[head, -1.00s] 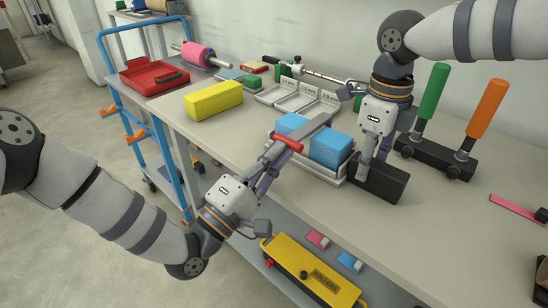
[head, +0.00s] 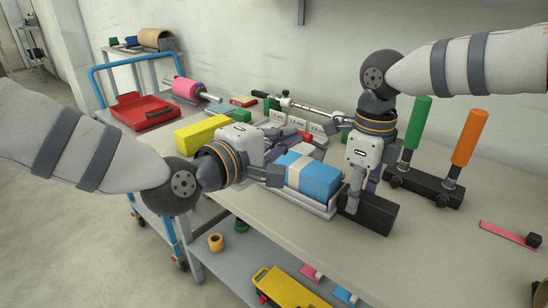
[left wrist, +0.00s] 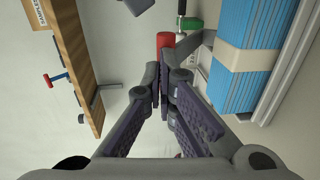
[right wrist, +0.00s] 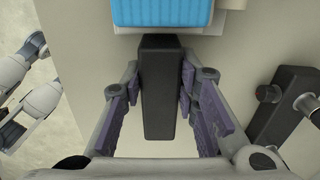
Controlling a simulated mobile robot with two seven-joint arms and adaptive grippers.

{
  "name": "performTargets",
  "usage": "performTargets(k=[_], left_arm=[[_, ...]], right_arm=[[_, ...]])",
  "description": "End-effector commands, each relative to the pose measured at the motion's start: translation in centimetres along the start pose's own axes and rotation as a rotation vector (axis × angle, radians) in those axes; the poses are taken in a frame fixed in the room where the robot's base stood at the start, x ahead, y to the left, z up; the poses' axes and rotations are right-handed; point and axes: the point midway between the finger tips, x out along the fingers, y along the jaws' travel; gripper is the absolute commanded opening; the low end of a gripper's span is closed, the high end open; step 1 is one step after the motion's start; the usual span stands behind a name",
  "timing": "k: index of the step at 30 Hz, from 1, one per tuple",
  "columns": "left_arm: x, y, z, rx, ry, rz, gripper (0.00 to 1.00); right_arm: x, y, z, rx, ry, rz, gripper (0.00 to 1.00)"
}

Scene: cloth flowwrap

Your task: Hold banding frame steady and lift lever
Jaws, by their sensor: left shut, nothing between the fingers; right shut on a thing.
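The banding frame (head: 325,210) stands on the table and holds a blue cloth stack (head: 322,178) with a pale band around it. The left wrist view shows the stack (left wrist: 280,20) and the band (left wrist: 245,58) at upper right. The lever's red handle (left wrist: 166,42) and grey bar (left wrist: 200,52) are beside the stack, just beyond my left fingertips. My left gripper (head: 275,165) is shut and empty at the stack's left side. My right gripper (head: 355,190) is shut on the black block (head: 372,213) at the frame's right end; its fingers flank the block (right wrist: 158,95).
A yellow block (head: 200,132) lies left of my left gripper. Labelled trays (head: 295,122) are behind the frame. A green handle (head: 418,118) and an orange handle (head: 468,137) stand on a black base at right. A yellow case (head: 288,290) is on the lower shelf.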

Motion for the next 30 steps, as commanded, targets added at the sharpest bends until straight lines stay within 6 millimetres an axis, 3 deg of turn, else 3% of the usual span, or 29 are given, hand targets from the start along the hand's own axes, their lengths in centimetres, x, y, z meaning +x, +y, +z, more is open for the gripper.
performTargets(k=[9,18,30], left_arm=[[3.9,3.0,0.0,0.000,0.000,0.003,0.00],[7.0,4.3,0.0,-0.001,0.001,0.002,0.00],[8.4,4.7,0.0,0.000,-0.001,0.002,0.00]], right_arm=[[0.0,0.0,0.0,-0.001,0.000,0.000,0.00],[0.0,0.0,0.0,-0.001,0.000,0.000,0.00],[0.0,0.0,0.0,0.000,0.000,0.000,0.00]])
